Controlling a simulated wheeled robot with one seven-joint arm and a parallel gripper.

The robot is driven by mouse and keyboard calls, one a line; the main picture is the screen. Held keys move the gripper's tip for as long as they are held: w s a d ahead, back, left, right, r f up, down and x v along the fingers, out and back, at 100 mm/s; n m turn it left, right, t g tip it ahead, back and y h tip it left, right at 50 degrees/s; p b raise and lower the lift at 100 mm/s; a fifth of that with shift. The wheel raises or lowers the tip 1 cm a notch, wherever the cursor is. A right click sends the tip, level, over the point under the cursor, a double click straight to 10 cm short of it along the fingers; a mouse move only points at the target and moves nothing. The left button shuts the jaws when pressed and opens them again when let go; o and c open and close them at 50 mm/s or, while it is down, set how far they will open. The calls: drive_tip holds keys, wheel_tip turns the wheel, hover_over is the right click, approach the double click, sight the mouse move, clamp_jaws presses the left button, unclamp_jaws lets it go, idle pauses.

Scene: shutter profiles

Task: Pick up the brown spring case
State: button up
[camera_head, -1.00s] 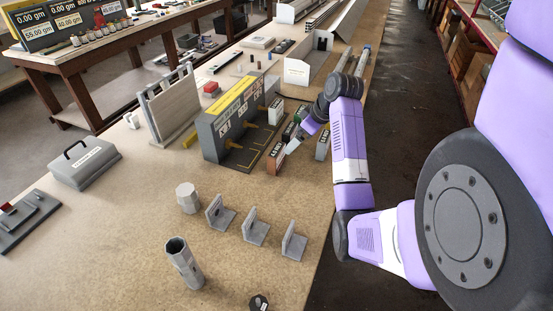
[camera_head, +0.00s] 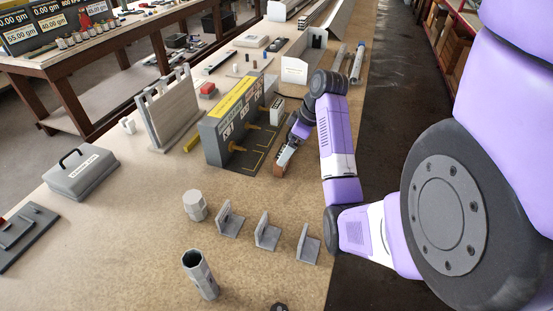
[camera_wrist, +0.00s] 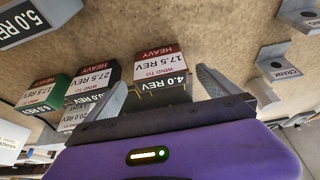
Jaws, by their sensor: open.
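The brown spring case (camera_head: 281,162) stands on the bench in front of the dark grey board. In the wrist view a brown-red case marked HEAVY 17.5 REV (camera_wrist: 161,66) lies between my two fingers. My gripper (camera_head: 292,144) is open around it in the head view; in the wrist view its fingers (camera_wrist: 160,92) are spread to either side of the case, with a gap showing on the right. I cannot tell whether the left finger touches it.
Close on the left in the wrist view stand a dark case marked 27.5 REV (camera_wrist: 92,82) and a green-labelled case (camera_wrist: 45,92). The grey board (camera_head: 215,140) with pegs stands beside them. Grey brackets (camera_head: 268,235) stand nearer on the bench, with bare surface around them.

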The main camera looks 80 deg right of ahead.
drive_tip(key=shift+w+p+x, duration=0.1)
drive_tip(key=shift+p+x, duration=0.3)
drive_tip(key=shift+x, duration=1.55)
drive_tip(key=shift+w+p+x, duration=0.15)
drive_tip(key=shift+p+x, duration=0.25)
drive_tip(key=shift+x, duration=1.55)
drive_tip(key=shift+r, duration=0.1)
drive_tip(key=c, duration=1.6)
drive_tip(key=shift+c, duration=0.5)
drive_tip(key=shift+r, duration=0.15)
